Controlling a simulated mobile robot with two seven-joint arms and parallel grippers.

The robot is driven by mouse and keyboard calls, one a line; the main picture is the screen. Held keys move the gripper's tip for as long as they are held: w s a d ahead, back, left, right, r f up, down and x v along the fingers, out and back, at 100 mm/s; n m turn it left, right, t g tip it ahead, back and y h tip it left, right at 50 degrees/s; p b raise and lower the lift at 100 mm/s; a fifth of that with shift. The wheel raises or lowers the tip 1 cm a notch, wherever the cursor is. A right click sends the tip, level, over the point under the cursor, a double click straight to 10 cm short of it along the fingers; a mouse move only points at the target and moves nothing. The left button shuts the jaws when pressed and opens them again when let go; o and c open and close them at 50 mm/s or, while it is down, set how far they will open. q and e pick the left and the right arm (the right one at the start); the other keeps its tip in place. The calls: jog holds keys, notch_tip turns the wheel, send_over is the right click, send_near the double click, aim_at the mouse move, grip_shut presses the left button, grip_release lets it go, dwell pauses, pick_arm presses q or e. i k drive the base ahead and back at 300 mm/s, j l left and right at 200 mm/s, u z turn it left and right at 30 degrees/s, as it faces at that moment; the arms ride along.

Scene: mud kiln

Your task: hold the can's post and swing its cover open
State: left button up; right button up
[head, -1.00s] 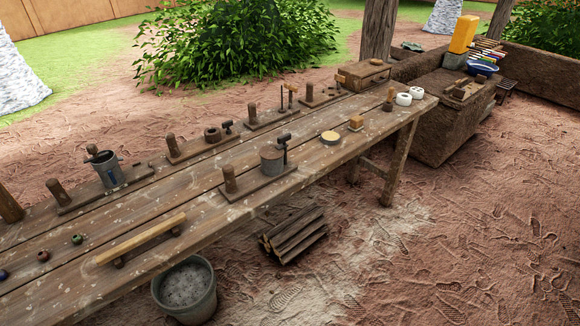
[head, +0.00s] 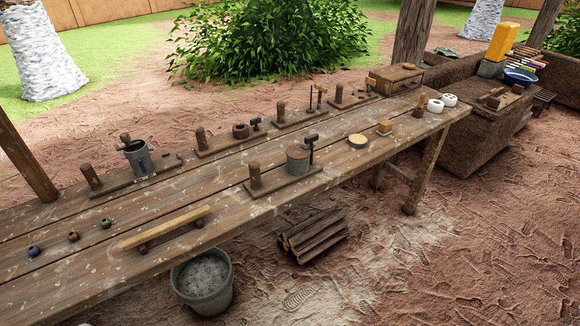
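A grey metal can (head: 298,161) stands on a wooden board (head: 282,184) near the front edge of the long table. Its top looks covered. A short round wooden post (head: 255,175) stands on the same board, left of the can. A dark upright with a crosspiece (head: 311,148) stands close at the can's right side. Another grey can (head: 139,163) with a bluish patch stands on a board further left, with a wooden post (head: 92,178) beside it; its top looks open. I cannot tell hinges or fine parts at this size. Neither of my grippers is in view.
The plank table (head: 215,222) also holds a wooden bar (head: 167,228), several small beads, a round yellow-topped piece (head: 357,141) and more boards with posts behind. A bucket (head: 203,283) and stacked firewood (head: 312,236) are on the ground at the front. The front right ground is open.

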aim_at(296, 151)
jog(key=i+l+u, duration=0.5)
jog(key=l, duration=0.15)
jog(key=i+l+u, duration=0.2)
jog(key=l, duration=0.2)
